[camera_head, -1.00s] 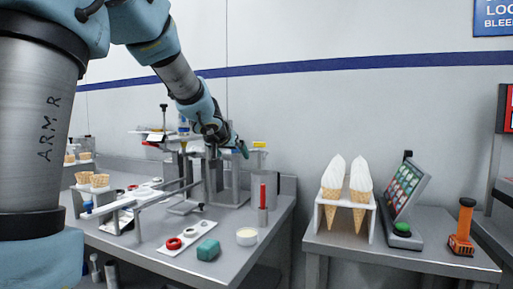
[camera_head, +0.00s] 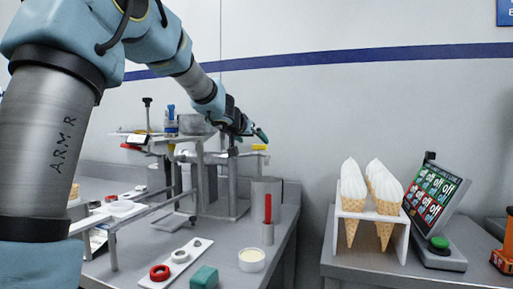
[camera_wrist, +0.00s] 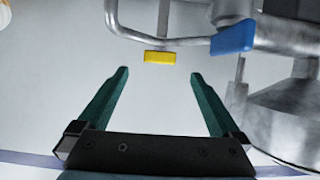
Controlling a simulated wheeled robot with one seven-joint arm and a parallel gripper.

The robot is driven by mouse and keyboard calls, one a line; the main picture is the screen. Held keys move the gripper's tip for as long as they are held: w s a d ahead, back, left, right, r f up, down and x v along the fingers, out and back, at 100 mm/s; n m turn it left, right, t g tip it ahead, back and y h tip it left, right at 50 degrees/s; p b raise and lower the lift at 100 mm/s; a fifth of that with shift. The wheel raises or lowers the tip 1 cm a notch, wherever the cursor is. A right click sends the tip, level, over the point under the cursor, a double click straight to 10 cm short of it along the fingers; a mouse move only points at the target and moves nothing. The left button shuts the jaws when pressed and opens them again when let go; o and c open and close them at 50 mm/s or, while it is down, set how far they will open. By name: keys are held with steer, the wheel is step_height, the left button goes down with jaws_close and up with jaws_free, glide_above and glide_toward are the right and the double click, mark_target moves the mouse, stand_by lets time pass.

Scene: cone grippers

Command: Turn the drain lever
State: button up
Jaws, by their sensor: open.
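A small yellow lever handle (camera_head: 260,147) sticks out at the right end of the metal pipework in the head view. It also shows in the wrist view (camera_wrist: 160,57), at the end of a thin rod. My gripper (camera_wrist: 160,73) is open and empty in the wrist view. Its two green fingers point toward the yellow handle, which lies just beyond and between the fingertips, apparently untouched. In the head view my gripper (camera_head: 261,134) is just above the yellow handle. A blue handle (camera_wrist: 232,37) lies to its right in the wrist view. I cannot tell which handle is the drain lever.
A metal cylinder (camera_head: 266,192), a red upright stick (camera_head: 268,208), a white cup (camera_head: 252,260) and a green block (camera_head: 204,278) are on the bench. White-topped cones (camera_head: 352,185) stand in a holder on the right table, beside a screen (camera_head: 432,195). A gap separates the tables.

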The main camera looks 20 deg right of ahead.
mark_target(259, 146)
steer(key=x, duration=0.6)
steer(key=shift+w+d+f, duration=0.1)
steer(key=shift+w+d, duration=0.05)
steer(key=shift+w, duration=0.05)
steer(key=c, duration=1.4)
